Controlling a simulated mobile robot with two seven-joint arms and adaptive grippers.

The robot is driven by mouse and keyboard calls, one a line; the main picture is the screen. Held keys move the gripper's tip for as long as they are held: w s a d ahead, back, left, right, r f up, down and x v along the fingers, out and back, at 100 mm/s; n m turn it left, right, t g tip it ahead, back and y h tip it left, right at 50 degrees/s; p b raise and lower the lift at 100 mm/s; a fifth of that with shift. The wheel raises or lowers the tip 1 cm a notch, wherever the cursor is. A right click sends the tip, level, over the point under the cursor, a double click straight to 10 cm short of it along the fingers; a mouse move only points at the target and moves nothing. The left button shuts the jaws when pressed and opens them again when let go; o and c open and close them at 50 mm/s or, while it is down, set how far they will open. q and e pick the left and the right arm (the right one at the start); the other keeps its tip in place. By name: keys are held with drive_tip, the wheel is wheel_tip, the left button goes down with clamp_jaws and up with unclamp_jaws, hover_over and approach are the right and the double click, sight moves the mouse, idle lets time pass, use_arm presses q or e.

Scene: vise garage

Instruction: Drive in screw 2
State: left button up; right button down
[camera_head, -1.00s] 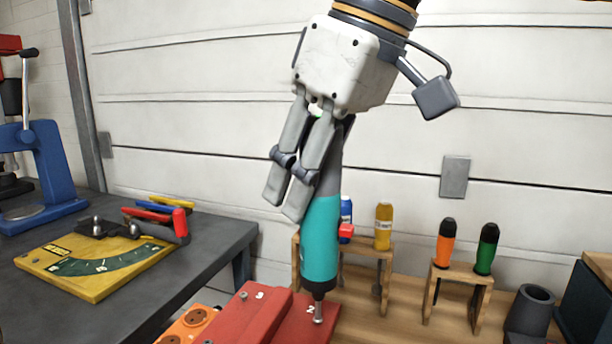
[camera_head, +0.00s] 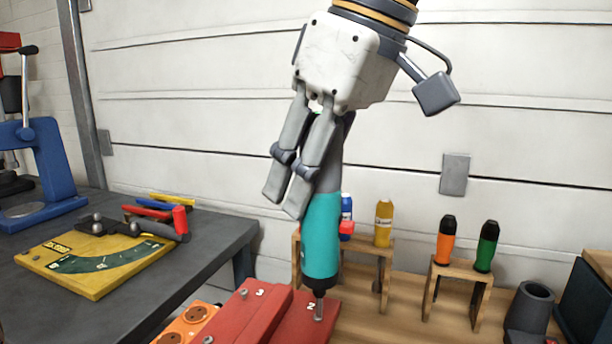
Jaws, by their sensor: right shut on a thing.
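My right gripper (camera_head: 290,198) is shut on a teal and grey power screwdriver (camera_head: 322,235), which it holds nearly upright. The black nose of the screwdriver points down at the red vise block (camera_head: 296,325) at the bottom of the view. Below the nose a metal bit or screw 2 (camera_head: 319,308) stands at the mark "2". The bit and screw line up, and I cannot tell where one ends and the other begins. Another screw (camera_head: 244,294) shows on the block near the mark "3". My left gripper is not in view.
A wooden rack with blue and yellow bottle-like handles (camera_head: 383,224) stands close behind the tool. Another rack holds orange and green screwdrivers (camera_head: 487,247). A dark cup (camera_head: 530,310) is at right. A yellow board (camera_head: 98,262) lies on the left table, and orange sockets (camera_head: 187,322) are front left.

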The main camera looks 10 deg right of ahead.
drive_tip(key=shift+r, duration=3.45)
